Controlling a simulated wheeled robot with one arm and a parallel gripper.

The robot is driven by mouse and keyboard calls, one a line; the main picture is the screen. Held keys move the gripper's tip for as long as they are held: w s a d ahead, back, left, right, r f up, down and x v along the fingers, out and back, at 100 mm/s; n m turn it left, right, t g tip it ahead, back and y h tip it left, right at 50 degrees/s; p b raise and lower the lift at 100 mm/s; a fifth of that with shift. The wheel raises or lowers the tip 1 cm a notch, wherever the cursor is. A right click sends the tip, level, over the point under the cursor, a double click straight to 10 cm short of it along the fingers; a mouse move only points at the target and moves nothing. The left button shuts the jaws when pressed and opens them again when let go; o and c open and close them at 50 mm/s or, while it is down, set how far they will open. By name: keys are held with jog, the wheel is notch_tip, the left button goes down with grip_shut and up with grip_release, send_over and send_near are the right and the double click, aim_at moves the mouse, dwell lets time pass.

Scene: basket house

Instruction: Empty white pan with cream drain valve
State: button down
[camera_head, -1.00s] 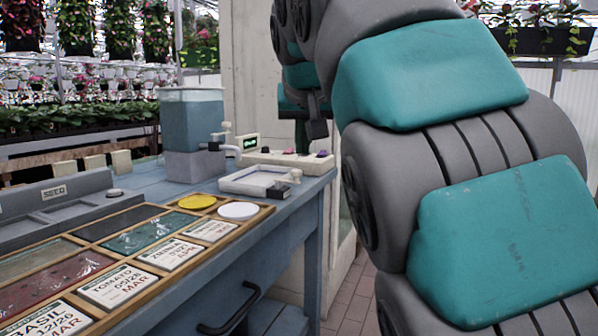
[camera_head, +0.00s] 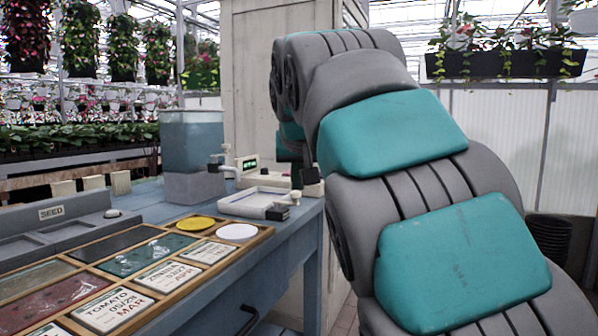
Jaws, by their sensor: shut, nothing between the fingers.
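The white pan (camera_head: 238,210) sits near the right end of the blue table. Whether it holds liquid is hard to tell at this size. Its cream valve knob (camera_head: 295,197) stands up at the pan's right corner, above a dark fitting (camera_head: 277,213). My gripper (camera_head: 312,183) shows only as a dark fingertip, just right of and above the knob, with a small gap between them in the picture. It is shut and empty. My arm hides the rest of the gripper.
A clear tank (camera_head: 193,142) on a grey block stands left of the pan, its spout (camera_head: 228,168) toward the pan. A device with a green display (camera_head: 249,164) is behind. A wooden tray (camera_head: 150,282) with seed labels and yellow and white discs lies in front.

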aim_at(298, 196)
jog(key=shift+w+a+f, duration=0.15)
jog(key=shift+w+f, duration=0.45)
jog(key=shift+w, duration=0.55)
jog(key=shift+w+a+f, duration=0.1)
jog(key=shift+w+f, duration=0.5)
jog(key=shift+w, duration=0.55)
jog(key=shift+w+a+f, duration=0.15)
jog(key=shift+w+f, duration=0.45)
jog(key=shift+w, duration=0.55)
jog(key=shift+w+d+n+y, duration=0.4)
jog(key=shift+n+y, duration=0.2)
jog(key=shift+n, duration=0.2)
jog(key=w+d+n+g+y+p, duration=0.1)
jog(key=w+n+g+y+p, duration=0.1)
jog(key=w, duration=0.5)
jog(key=shift+w+d+n+y+p, duration=0.15)
jog(key=shift+w+n+y+p, duration=0.35)
jog(key=shift+n+p, duration=1.05)
jog(key=shift+s+m, duration=0.2)
jog(key=shift+m, duration=0.05)
